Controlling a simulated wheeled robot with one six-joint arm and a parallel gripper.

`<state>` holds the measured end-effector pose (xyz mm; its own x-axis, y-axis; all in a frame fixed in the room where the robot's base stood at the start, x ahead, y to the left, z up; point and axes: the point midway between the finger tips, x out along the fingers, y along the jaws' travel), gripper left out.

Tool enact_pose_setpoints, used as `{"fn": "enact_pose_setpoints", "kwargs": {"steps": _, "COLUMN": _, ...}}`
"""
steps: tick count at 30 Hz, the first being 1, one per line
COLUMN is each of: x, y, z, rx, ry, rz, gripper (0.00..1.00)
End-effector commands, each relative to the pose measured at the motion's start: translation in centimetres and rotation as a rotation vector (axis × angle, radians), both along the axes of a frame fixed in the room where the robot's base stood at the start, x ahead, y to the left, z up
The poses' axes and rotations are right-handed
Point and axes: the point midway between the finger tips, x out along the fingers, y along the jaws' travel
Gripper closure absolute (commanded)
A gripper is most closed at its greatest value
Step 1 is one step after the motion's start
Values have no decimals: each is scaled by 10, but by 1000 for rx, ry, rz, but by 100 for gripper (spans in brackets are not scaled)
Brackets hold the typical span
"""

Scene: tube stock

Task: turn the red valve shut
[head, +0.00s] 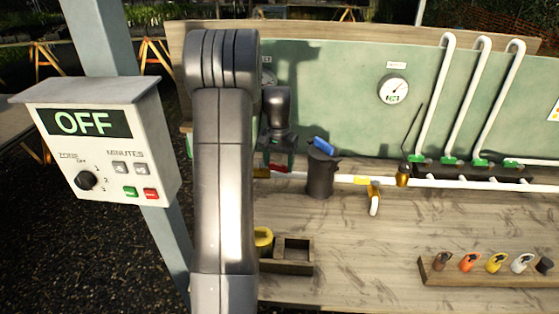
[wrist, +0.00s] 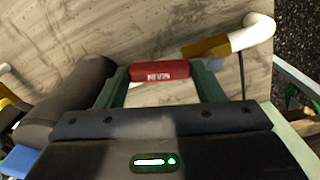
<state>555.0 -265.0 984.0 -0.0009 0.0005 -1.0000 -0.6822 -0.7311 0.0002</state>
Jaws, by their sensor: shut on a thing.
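The red valve handle (wrist: 160,71), lettered in white, lies between the two green fingers of my gripper (wrist: 160,82) in the wrist view. The fingers are shut on its ends. The handle points roughly along the line of its brass body (wrist: 205,46), which joins a white pipe elbow (wrist: 252,31). In the head view a sliver of the red handle (head: 281,169) shows below my gripper (head: 277,160), low over the bench. My arm hides much of the valve's left side there.
A dark cylinder (head: 320,178) with a blue piece (head: 323,146) on top stands close right of my gripper. A yellow-handled valve (head: 363,180) sits further right. A gauge (head: 393,89) is on the green panel. The control box (head: 103,150) at left reads OFF.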

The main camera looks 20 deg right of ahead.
Motion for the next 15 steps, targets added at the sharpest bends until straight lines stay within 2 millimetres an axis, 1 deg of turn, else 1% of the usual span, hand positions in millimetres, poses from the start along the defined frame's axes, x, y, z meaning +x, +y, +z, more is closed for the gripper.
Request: {"fn": "enact_pose_setpoints", "kwargs": {"steps": 15, "x": -16, "y": 25, "z": 1, "rx": -2, "ry": -3, "rz": -490, "gripper": 79}}
